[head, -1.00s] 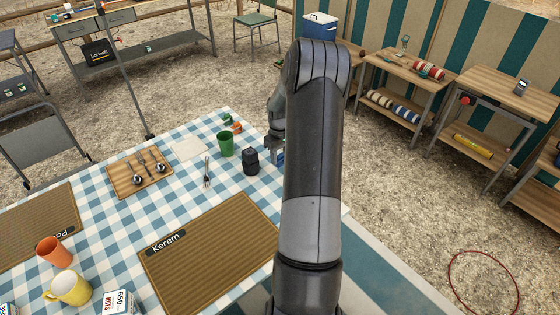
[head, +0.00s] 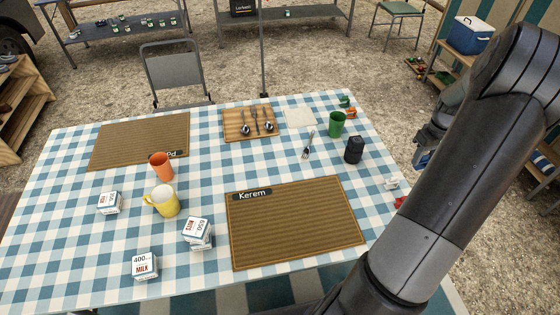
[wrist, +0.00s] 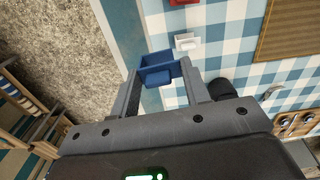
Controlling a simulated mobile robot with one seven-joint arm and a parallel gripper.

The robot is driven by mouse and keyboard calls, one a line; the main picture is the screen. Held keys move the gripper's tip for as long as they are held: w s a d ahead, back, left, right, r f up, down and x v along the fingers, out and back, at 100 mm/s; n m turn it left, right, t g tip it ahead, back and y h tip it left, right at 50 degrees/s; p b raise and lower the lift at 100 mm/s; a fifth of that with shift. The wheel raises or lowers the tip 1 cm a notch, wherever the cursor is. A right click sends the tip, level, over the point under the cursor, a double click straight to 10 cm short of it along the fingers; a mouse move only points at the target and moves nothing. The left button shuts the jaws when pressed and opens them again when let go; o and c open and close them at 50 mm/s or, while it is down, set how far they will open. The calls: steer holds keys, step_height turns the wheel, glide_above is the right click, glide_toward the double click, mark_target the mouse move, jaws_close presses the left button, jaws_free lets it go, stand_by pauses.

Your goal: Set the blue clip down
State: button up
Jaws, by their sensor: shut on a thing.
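The blue clip (wrist: 158,66) is between the two fingers of my gripper (wrist: 168,84) in the wrist view. My gripper is shut on it. In the head view my gripper (head: 424,152) hangs at the right edge of the checked table (head: 75,226), and the blue clip (head: 424,161) shows small at its fingertips. In the wrist view the clip appears over the border between tabletop and ground. I cannot tell its height.
A white clip (head: 391,184) and a red clip (head: 400,202) lie near the table's right edge. A black canister (head: 354,150), a green cup (head: 337,124) and a fork (head: 309,145) stand or lie nearby. A woven mat (head: 295,222) is closer.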

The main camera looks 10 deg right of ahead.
step_height(320, 180, up, 4)
steer(key=shift+f, duration=0.2)
steer(key=w+a+n, duration=0.2)
steer(key=w+a, duration=0.6)
steer(key=a, duration=0.4)
steer(key=w+a+n, duration=0.2)
steer(key=w+a, duration=0.6)
steer(key=a, duration=0.4)
steer(key=w+a+n, duration=0.2)
steer(key=a+n, duration=0.2)
steer(key=a, duration=1.9)
steer(key=w+a+f, duration=0.1)
steer(key=a+f, duration=0.2)
steer(key=f, duration=0.1)
steer(key=w+a+f, duration=0.1)
steer(key=a+f, duration=0.3)
steer(key=w+a+f, duration=0.1)
steer(key=a+f, duration=0.2)
steer(key=a, duration=0.1)
steer(key=shift+w+a+f, duration=0.15)
steer(key=shift+a+f, duration=0.1)
steer(key=shift+f, duration=2.15)
